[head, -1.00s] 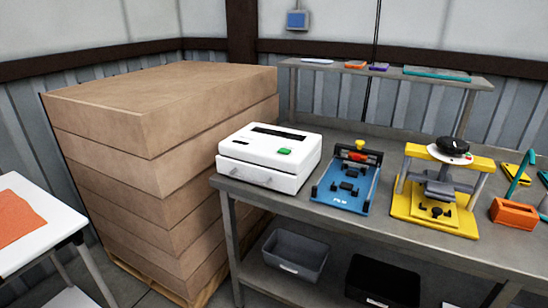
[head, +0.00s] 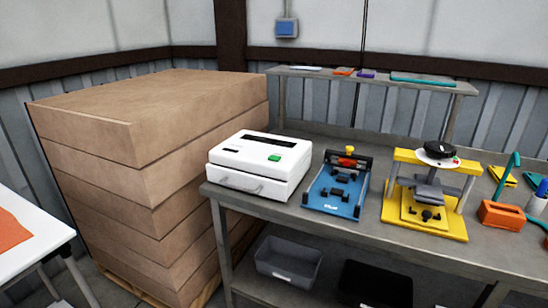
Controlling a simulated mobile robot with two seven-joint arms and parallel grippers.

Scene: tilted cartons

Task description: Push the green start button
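The green start button (head: 274,157) is on the top face of a white machine (head: 240,182), near its right front part. The machine stands at the left end of a grey workbench (head: 330,230). It has a dark slot (head: 269,139) along the back of its top and a handle on its front. Nothing covers the button. Neither of my grippers shows in the head view.
A tall stack of cartons (head: 150,150) stands left of the bench. A blue fixture (head: 335,195) and a yellow press (head: 440,222) stand right of the machine. A grey bin (head: 290,262) and a black bin (head: 375,290) sit below. A white table (head: 20,255) is at lower left.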

